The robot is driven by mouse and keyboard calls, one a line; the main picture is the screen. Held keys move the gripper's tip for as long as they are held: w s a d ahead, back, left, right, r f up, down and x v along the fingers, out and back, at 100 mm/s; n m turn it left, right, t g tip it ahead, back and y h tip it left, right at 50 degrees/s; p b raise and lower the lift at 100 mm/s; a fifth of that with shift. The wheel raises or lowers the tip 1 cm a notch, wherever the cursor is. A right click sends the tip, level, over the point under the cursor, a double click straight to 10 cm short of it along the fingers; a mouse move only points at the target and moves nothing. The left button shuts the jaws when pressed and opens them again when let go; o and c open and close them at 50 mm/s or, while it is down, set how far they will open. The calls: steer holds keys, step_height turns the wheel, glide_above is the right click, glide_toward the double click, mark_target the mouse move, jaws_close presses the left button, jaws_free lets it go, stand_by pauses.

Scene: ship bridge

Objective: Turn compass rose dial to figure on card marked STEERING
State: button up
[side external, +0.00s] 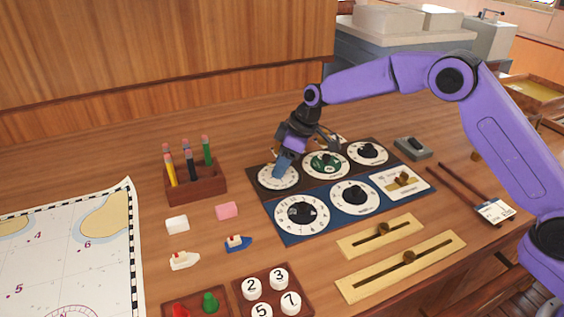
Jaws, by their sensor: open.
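The dials sit in two rows on a dark and blue panel. A dial with a green centre (325,164), possibly the compass rose, is in the back row, middle. My gripper (304,158) is open over the panel's back left. One finger comes down in front of the back-left white dial (266,181) and hides part of it; I cannot tell if it touches. The other finger is near the green-centred dial.
Two wooden sliders (383,236) lie in front of the panel. A pencil holder (194,185), erasers, toy boats and a numbered peg tray (242,290) are to the left. A chart (120,240) covers the far left.

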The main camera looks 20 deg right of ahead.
jaws_close()
steer(key=shift+m, duration=0.4)
steer(key=m, duration=0.2)
steer(key=m+t+h, duration=0.1)
steer(key=shift+s+a+m, duration=0.15)
steer(key=shift+a+m, duration=0.1)
steer(key=shift+m, duration=0.15)
steer(key=m+h, duration=0.1)
steer(key=m, duration=0.1)
steer(key=m+t, duration=0.1)
steer(key=m, duration=0.1)
steer(key=shift+a+m+h, duration=0.15)
steer(key=shift+m+h, duration=0.15)
steer(key=shift+h, duration=0.1)
steer(key=m+h, duration=0.1)
steer(key=m, duration=0.2)
steer(key=shift+a+m, duration=0.15)
steer(key=shift+m, duration=0.15)
steer(key=m+h, duration=0.1)
steer(key=m, duration=0.1)
steer(key=m+h, duration=0.1)
steer(key=m, duration=0.1)
steer(key=shift+a+f+m+g, duration=0.1)
steer(key=shift+a+m+g, duration=0.1)
steer(key=shift+m+g, duration=0.15)
steer(key=shift+m, duration=0.25)
